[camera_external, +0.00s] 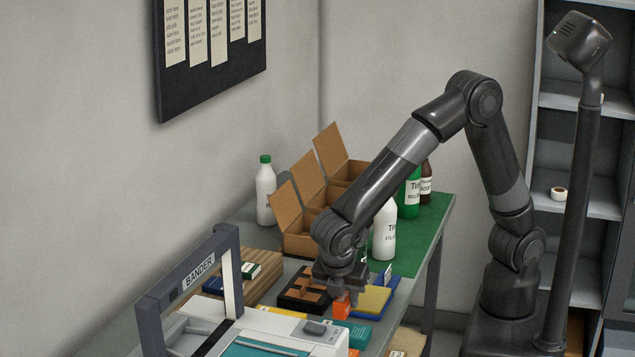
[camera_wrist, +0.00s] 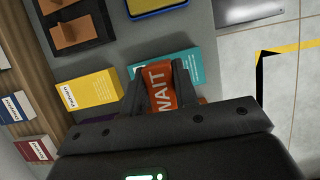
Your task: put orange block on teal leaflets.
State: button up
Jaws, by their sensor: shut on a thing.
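My gripper (camera_external: 341,294) is shut on the orange block (camera_external: 342,307), low over the table. In the wrist view my gripper (camera_wrist: 161,88) has a finger on each side of the orange block (camera_wrist: 160,84), whose face reads "WAIT". The teal leaflets (camera_external: 354,332) lie flat on the table, just below and right of the block in the external view. In the wrist view the teal leaflets (camera_wrist: 191,66) show behind the block and fingers, which partly hide them. I cannot tell whether the block touches them.
A yellow box (camera_wrist: 88,93) lies left of the leaflets. A dark tray with brown pieces (camera_external: 304,290) and a yellow-and-blue pad (camera_external: 373,299) are close behind. White bottles (camera_external: 385,232) and open cardboard boxes (camera_external: 302,215) stand farther back. A grey frame marked "BANDER" (camera_external: 190,275) stands at left.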

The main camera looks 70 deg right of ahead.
aim_at(344, 312)
jog(key=shift+f, duration=2)
jog(key=shift+f, duration=0.1)
jog(key=o, duration=1)
jog(key=v, duration=1.2)
